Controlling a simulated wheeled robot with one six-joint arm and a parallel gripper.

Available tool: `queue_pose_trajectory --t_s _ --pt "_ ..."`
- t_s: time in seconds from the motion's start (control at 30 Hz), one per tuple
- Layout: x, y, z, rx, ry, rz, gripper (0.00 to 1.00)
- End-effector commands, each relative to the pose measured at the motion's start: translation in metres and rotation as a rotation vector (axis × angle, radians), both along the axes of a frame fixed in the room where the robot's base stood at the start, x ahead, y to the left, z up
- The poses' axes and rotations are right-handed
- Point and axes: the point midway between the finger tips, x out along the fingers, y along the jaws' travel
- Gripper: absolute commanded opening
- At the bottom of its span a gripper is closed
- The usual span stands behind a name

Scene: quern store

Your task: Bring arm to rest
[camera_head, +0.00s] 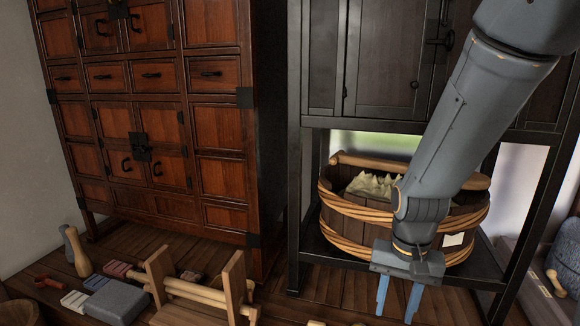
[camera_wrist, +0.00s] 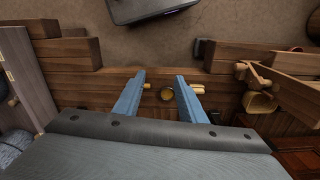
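My gripper (camera_head: 398,298) hangs from my grey arm at the right of the head view, with its two blue fingers pointing down in front of a dark stand. The fingers are apart, with a gap between them. In the wrist view my gripper (camera_wrist: 160,90) is also open, and no held thing shows between the fingers.
A wooden tub (camera_head: 335,215) bound with rope stands on the dark stand (camera_head: 294,180) behind my arm. A red-brown cabinet (camera_head: 222,140) is at left.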

Motion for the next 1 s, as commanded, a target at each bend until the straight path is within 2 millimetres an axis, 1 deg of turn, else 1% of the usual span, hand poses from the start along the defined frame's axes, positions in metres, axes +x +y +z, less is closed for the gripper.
queue_pose_trajectory --t_s 0.03,0.1,0.2,0.3,0.43,1.0 --pt "-0.015 0.007 0.013 0.000 -0.005 0.077 0.37" --pt "-0.033 0.014 0.023 0.000 -0.004 0.181 0.37" --pt "-0.053 0.021 0.032 0.000 -0.003 0.296 0.37" --pt "-0.065 0.026 0.037 0.000 -0.002 0.365 0.37" --pt "-0.071 0.028 0.038 0.001 -0.001 0.398 0.37" --pt "-0.070 0.028 0.038 0.001 -0.001 0.397 0.37"
